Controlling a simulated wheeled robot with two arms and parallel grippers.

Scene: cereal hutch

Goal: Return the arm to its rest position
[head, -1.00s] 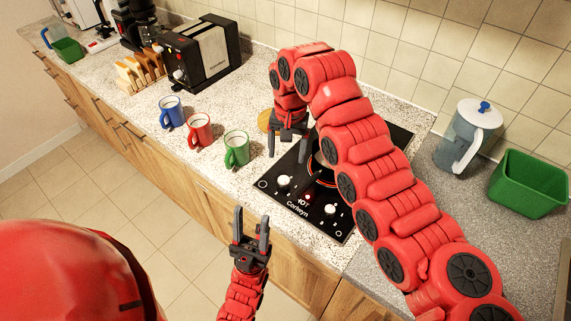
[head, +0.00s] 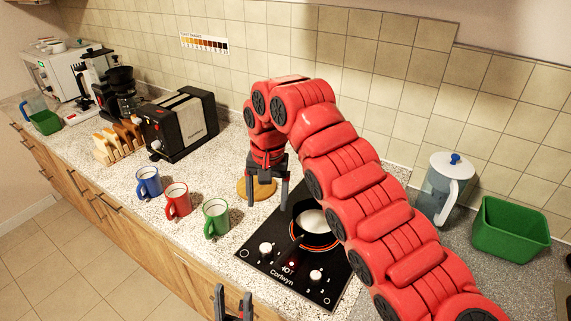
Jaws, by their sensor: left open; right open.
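My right arm reaches in from the lower right across the hob, and its gripper (head: 267,195) points down, open and empty. The gripper hangs above the counter by the hob's back left corner, in front of a round wooden disc (head: 243,187) that it partly hides. My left gripper (head: 233,300) is at the bottom edge, in front of the counter, open and empty; its lower part is cut off by the frame.
A pot (head: 312,222) stands on the lit hob (head: 262,262), partly behind my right arm. Blue (head: 149,183), red (head: 177,201) and green (head: 215,219) mugs stand left of the hob. A toaster (head: 181,125), toast rack (head: 117,145), pitcher (head: 440,190) and green bin (head: 509,231) line the counter.

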